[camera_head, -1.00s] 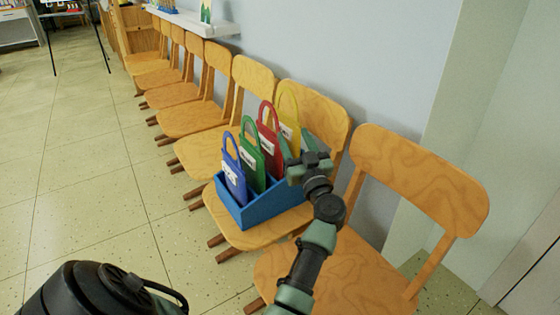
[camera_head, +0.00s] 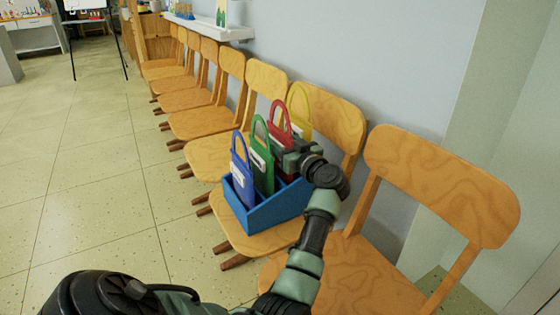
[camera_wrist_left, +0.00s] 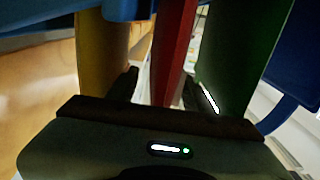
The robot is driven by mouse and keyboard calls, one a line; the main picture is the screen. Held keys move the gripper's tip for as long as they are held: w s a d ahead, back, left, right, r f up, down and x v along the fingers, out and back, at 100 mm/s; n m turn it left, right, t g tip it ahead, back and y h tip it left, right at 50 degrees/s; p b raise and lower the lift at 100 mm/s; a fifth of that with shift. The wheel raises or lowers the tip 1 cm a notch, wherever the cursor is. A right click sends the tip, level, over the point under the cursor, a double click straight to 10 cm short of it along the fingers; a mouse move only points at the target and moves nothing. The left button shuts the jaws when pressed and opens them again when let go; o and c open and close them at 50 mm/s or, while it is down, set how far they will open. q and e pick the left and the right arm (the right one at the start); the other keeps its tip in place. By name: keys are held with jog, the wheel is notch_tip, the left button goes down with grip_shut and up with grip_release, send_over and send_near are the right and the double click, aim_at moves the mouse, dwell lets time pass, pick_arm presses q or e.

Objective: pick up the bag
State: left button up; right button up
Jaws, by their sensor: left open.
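Four bags with loop handles stand upright in a blue divided box (camera_head: 268,212) on a chair. They are a blue bag (camera_head: 242,185), a green bag (camera_head: 262,172), a red bag (camera_head: 279,133) and a yellow bag (camera_head: 303,128). My left gripper (camera_head: 284,158) is at the red bag and covers much of it in the head view. In the left wrist view, the red bag (camera_wrist_left: 174,50) lies between the two open fingers (camera_wrist_left: 160,92), with the yellow bag (camera_wrist_left: 100,50) and green bag (camera_wrist_left: 240,55) on either side. Contact cannot be told. My right gripper is not in view.
A row of wooden chairs runs along the wall. An empty chair (camera_head: 440,185) stands at the right, close to my left arm. A white shelf (camera_head: 210,28) is on the wall behind. The tiled floor (camera_head: 90,190) at the left is clear.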

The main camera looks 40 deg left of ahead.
pick_arm(q)
grip_shut()
dwell(1.4)
